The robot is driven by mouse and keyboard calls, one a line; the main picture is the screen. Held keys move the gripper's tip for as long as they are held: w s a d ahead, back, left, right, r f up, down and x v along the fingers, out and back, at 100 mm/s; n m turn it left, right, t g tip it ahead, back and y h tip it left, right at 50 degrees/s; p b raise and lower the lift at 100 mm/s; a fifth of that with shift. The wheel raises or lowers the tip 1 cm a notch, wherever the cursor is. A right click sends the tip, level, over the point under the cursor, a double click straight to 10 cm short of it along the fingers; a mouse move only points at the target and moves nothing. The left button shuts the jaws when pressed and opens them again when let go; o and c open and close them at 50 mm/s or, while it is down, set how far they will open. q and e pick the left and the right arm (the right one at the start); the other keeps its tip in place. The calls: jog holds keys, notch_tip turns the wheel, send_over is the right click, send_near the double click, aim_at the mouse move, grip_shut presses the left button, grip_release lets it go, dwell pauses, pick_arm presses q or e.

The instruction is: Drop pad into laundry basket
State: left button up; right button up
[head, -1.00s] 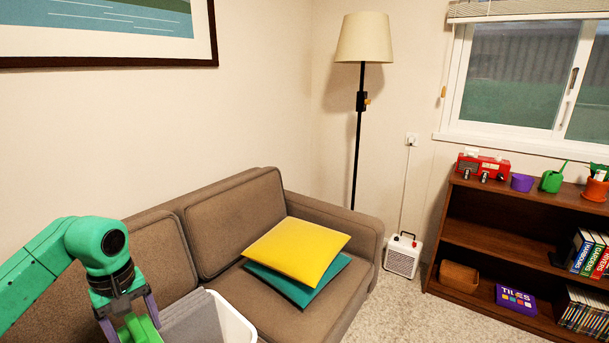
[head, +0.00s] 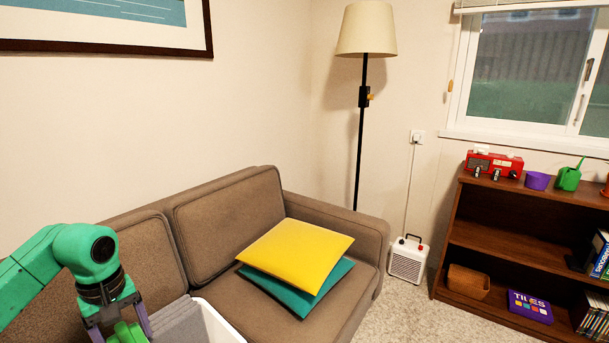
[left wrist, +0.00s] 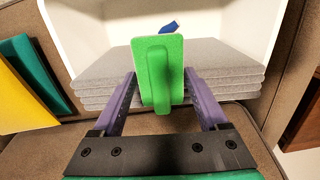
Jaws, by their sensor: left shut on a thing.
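My left gripper (head: 122,325) is at the lower left of the head view. In the left wrist view its purple fingers (left wrist: 160,85) are shut on a green pad (left wrist: 176,52) with a raised bar-like handle along its middle. Beyond the pad is a white basket (left wrist: 85,30), with a small blue thing (left wrist: 169,27) inside. The basket's rim also shows beside my gripper in the head view (head: 222,326). The pad overlaps the basket in the wrist view; its height above it is unclear. My right gripper is not in view.
A grey layered stack (left wrist: 105,72) lies at the basket's near side; whether it is inside is unclear. The brown sofa (head: 235,215) holds yellow (head: 295,252) and teal (head: 300,296) cushions. A heater (head: 408,258), lamp (head: 366,30) and bookshelf (head: 480,238) stand right.

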aim_at(125, 334)
pick_arm(q)
jog(key=o, duration=1.3)
jog(key=shift+w, duration=0.1)
jog(key=shift+c, duration=0.2)
notch_tip(125, 334, up, 8)
jog(key=shift+f+p, duration=0.1)
jog(key=shift+p, duration=0.95)
notch_tip(125, 334, up, 7)
jog(key=p, duration=0.4)
jog(key=shift+f, duration=0.15)
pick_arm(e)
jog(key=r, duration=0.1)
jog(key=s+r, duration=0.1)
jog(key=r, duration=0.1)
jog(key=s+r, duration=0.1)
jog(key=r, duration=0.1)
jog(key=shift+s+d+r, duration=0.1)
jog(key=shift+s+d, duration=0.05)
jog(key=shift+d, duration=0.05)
